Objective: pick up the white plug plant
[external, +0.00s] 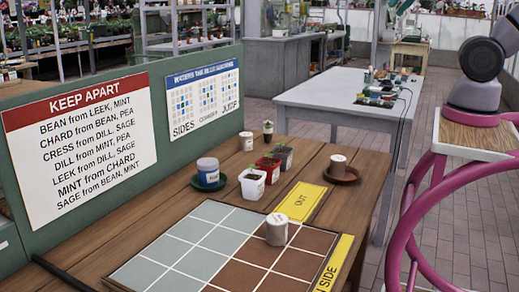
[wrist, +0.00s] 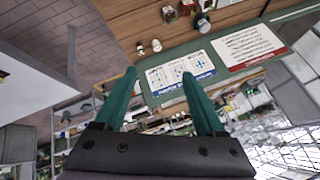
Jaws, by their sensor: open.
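The white plug plant (external: 253,185) is a small square white pot with dark soil and a little green on top. It stands upright on the wooden table, in front of a red pot (external: 268,170). My gripper (wrist: 158,73) shows only in the wrist view, its two teal fingers spread apart with nothing between them. Small pots (wrist: 168,14) appear far off at the top of that view, and I cannot tell which is the white one. The gripper is well away from the table.
A dark pot (external: 283,156) stands behind the red one. Another white cup (external: 276,230) stands on the tiled grid (external: 205,237). A green sign board (external: 110,90) edges the table's left.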

